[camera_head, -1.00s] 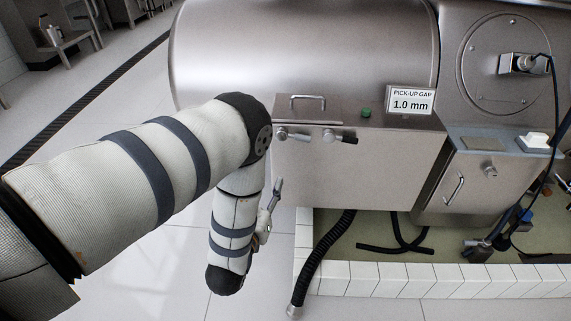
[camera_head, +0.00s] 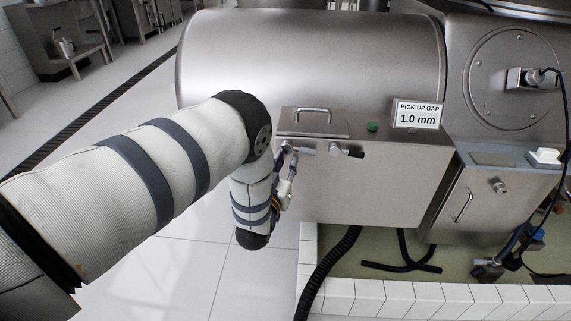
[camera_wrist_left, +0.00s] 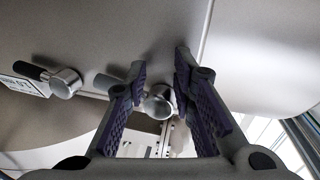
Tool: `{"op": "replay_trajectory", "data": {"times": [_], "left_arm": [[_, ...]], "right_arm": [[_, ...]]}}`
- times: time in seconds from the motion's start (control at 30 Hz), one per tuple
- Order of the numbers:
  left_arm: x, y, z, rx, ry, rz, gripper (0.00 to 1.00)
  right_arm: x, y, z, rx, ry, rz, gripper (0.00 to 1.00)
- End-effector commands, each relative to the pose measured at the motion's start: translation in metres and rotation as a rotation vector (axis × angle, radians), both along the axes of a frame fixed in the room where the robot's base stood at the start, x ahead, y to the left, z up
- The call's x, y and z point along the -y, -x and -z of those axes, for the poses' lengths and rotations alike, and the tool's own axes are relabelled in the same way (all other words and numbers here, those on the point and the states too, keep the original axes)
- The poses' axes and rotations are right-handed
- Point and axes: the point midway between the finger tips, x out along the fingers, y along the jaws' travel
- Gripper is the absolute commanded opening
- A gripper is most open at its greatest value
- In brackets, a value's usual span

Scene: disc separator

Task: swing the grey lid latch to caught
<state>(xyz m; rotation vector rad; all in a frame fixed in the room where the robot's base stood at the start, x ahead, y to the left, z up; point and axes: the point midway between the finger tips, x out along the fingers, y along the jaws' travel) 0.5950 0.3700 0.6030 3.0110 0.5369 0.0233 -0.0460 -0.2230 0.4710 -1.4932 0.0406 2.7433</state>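The grey lid latch (camera_head: 304,151) is on the upper left of the front of the steel box, its handle pointing right. My left gripper (camera_head: 289,169) is at this latch, partly hidden by my forearm. In the left wrist view the left gripper (camera_wrist_left: 160,75) has its two purple-padded fingers apart. The latch's round silver hub (camera_wrist_left: 160,103) shows between them, and its handle (camera_wrist_left: 106,83) reaches out to the left, past the left finger. I cannot tell whether a finger touches it. My right gripper is not in view.
A second latch with a black handle (camera_head: 351,152) sits just right, also in the left wrist view (camera_wrist_left: 66,82). Above are a lid with a bar handle (camera_head: 320,110), a green button (camera_head: 372,127) and a gap sign (camera_head: 417,115). Open floor (camera_head: 190,265) lies left.

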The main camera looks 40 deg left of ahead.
Motion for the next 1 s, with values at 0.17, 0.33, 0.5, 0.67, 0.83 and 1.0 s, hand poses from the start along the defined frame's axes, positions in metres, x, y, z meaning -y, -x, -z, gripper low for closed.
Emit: {"op": "replay_trajectory", "data": {"times": [0.17, 0.33, 0.5, 0.67, 0.83, 1.0], "left_arm": [[0.0, 0.0, 0.0, 0.001, 0.0, 0.001, 0.0], [0.001, 0.0, -0.001, 0.003, -0.001, 0.001, 0.07], [0.0, 0.0, -0.001, 0.003, -0.001, 0.001, 0.35], [0.0, 0.0, 0.0, 0.001, 0.0, 0.0, 0.35], [0.003, 0.009, 0.001, -0.003, 0.001, 0.0, 0.35], [0.019, 0.05, 0.001, -0.005, 0.001, 0.0, 0.35]], "right_arm": [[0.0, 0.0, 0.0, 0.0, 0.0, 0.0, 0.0], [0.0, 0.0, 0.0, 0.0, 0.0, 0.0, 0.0], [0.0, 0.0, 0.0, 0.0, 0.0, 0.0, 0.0], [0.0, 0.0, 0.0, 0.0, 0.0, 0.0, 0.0], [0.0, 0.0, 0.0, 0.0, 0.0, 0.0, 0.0], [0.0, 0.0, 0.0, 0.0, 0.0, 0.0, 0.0]]}}
